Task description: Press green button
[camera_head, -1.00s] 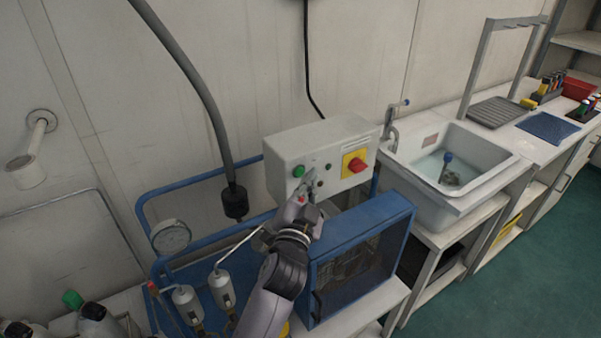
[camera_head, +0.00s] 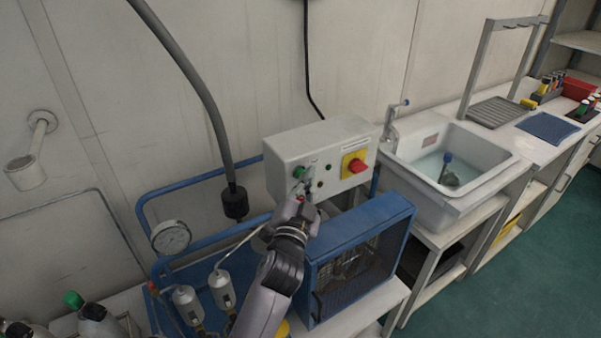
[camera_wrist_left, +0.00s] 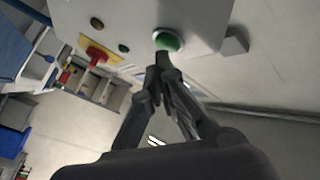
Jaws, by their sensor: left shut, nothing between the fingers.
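The green button (camera_head: 299,172) is on the left part of the front of a grey control box (camera_head: 336,145). It also shows in the left wrist view (camera_wrist_left: 167,41), just beyond my fingertips. My left gripper (camera_head: 301,187) is shut and empty, with its tips just below the green button. In the left wrist view the closed fingertips (camera_wrist_left: 163,62) look very near the button's lower edge; I cannot tell whether they touch. My right gripper is not in view.
A red knob on a yellow plate (camera_head: 355,164) is on the same box, to the right. A blue-framed mesh guard (camera_head: 362,255) stands below. A sink (camera_head: 455,170) is at right. A gauge (camera_head: 170,237) and grey hose (camera_head: 205,95) are at left.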

